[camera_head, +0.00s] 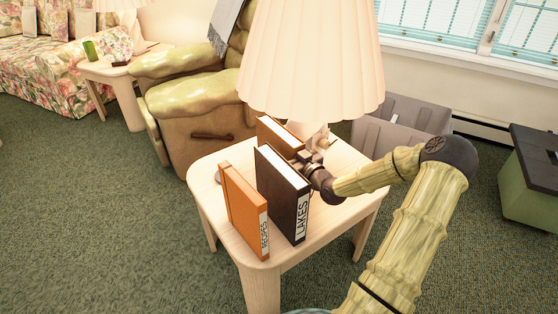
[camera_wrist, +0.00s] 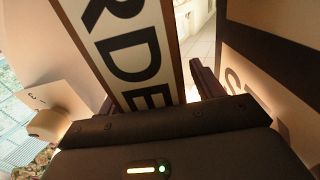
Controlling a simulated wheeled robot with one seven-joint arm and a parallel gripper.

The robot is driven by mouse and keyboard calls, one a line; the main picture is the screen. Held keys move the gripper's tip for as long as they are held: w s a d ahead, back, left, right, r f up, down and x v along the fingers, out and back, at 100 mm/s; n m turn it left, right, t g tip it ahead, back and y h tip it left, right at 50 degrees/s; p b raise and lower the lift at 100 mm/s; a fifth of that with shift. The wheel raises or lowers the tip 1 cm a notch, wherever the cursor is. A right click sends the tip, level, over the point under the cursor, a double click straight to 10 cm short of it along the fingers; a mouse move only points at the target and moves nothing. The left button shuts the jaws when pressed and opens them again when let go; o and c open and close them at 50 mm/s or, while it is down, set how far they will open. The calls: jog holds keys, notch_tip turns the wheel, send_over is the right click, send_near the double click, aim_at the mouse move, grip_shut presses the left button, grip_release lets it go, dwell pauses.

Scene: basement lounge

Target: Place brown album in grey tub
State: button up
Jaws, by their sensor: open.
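The brown album (camera_head: 283,134) stands upright at the back of the side table, partly hidden by a dark album and the lamp. In the wrist view the spine of the brown album (camera_wrist: 128,48) shows a white label with the letters "RDE". My gripper (camera_head: 310,158) is open at this spine, with one finger on each side of the album; contact cannot be told. The grey tub (camera_head: 432,121) stands on the floor behind the table to the right, partly hidden by the lamp and my arm.
A dark album labelled LAKES (camera_head: 282,192) stands close beside my gripper. An orange RECIPES book (camera_head: 243,208) stands to its left. The lamp (camera_head: 312,60) rises over the table (camera_head: 335,204). An armchair (camera_head: 195,100) is behind left; a green box (camera_head: 530,175) is at right.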

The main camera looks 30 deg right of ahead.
grip_shut()
dwell(0.3)
jog(key=shift+r, duration=0.2)
